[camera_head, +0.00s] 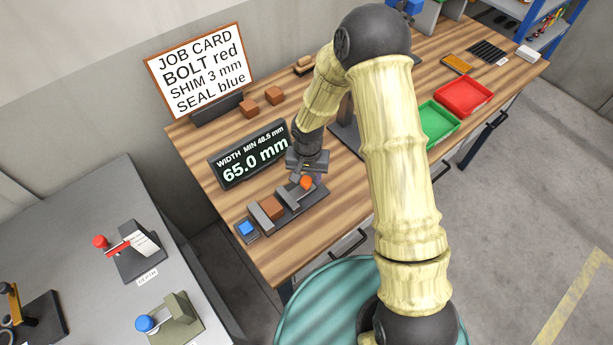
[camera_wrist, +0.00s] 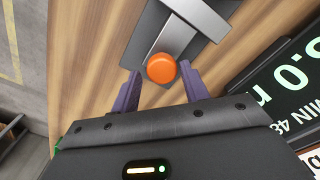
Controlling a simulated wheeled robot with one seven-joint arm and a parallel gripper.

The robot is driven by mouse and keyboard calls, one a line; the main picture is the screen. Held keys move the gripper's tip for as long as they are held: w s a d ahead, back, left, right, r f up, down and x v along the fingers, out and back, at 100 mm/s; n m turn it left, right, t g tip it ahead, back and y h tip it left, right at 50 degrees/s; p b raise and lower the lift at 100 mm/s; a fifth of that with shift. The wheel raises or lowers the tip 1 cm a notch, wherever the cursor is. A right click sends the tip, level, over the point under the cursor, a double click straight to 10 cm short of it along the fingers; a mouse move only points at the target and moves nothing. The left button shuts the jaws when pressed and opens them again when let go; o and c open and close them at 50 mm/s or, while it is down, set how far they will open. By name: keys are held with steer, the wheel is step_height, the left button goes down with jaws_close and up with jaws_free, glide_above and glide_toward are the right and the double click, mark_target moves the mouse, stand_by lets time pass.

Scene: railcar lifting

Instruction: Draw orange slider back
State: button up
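The orange slider knob (camera_head: 306,182) sits at the right end of a dark gauge base (camera_head: 285,221) on the wooden bench. In the wrist view the round orange knob (camera_wrist: 161,68) tops a grey slider bar and lies between my fingertips. My gripper (camera_wrist: 161,85) is open, with a finger on each side of the knob and gaps showing. It also shows in the head view (camera_head: 305,172), just above the knob. A brown block (camera_head: 271,208) sits between grey jaws on the gauge. A blue knob (camera_head: 246,228) is at its left end. The display (camera_head: 250,155) reads 65.0 mm, MIN 48.5 mm.
A job card (camera_head: 200,70) stands behind, with brown blocks (camera_head: 249,109) before it. Green (camera_head: 437,125) and red (camera_head: 463,96) trays are to the right. A grey table (camera_head: 75,235) with red-knob and blue-knob gauges is at left. Bench is clear in front of the gauge.

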steer(key=shift+o, duration=0.4)
steer(key=shift+s+a, duration=0.1)
steer(key=shift+r, duration=0.45)
step_height(320, 180, up, 16)
steer(key=b, duration=0.3)
steer(key=shift+r, duration=0.25)
steer(key=s+d+n+t, duration=0.1)
steer(key=s+d+t, duration=0.1)
steer(key=s+d, duration=1)
steer(key=d, duration=0.3)
steer(key=shift+s+d+t, duration=0.3)
steer(key=shift+s+d, duration=0.05)
steer(key=shift+r, duration=0.1)
